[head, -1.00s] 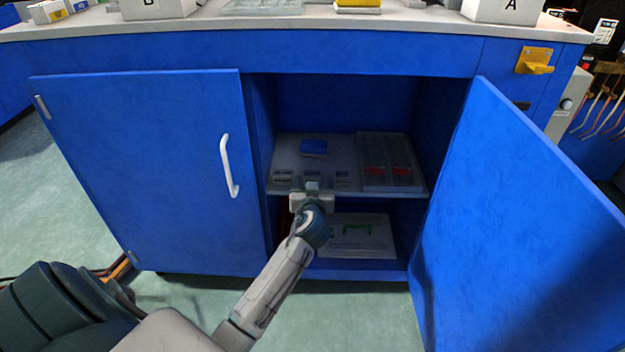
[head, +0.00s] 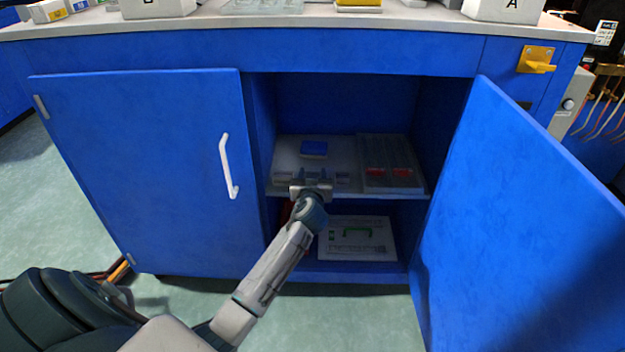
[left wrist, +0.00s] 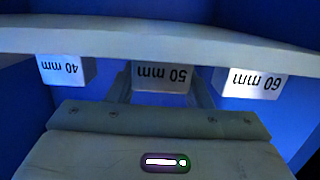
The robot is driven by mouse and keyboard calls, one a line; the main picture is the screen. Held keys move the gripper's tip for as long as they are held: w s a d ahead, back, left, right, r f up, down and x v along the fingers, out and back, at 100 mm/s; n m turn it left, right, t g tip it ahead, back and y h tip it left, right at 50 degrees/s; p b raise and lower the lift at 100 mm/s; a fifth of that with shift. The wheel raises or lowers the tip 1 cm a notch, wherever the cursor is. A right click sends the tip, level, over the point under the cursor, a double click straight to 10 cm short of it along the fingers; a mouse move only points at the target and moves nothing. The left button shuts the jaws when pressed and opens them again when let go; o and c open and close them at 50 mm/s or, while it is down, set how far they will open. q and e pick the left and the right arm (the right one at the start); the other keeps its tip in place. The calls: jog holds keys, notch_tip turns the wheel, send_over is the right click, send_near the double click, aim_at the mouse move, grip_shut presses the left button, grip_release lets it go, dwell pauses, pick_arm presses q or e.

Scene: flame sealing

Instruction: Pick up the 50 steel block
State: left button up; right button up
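The 50 mm steel block (left wrist: 163,77) shows in the left wrist view with its label upside down. It sits between a 40 mm block (left wrist: 67,69) and a 60 mm block (left wrist: 250,83). My left gripper (left wrist: 162,88) is open, with one finger on each side of the 50 mm block; I cannot tell whether they touch it. In the head view my left gripper (head: 311,183) is at the front of the upper shelf and hides the 50 mm block. My right gripper is not in view.
The blue cabinet has a closed left door (head: 150,170) and an open right door (head: 530,220).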

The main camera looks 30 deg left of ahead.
pick_arm(q)
jog(key=shift+r, duration=0.1)
jog(key=shift+c, duration=0.5)
jog(key=shift+r, duration=0.3)
notch_tip(320, 180, up, 3)
jog(key=shift+r+p, duration=0.1)
jog(key=shift+p, duration=0.75)
jog(key=s+d, duration=0.4)
jog(key=d, duration=0.3)
jog(key=s+d+r+p, duration=0.1)
jog(key=s+d, duration=0.2)
jog(key=d, duration=0.4)
jog(key=shift+s, duration=0.35)
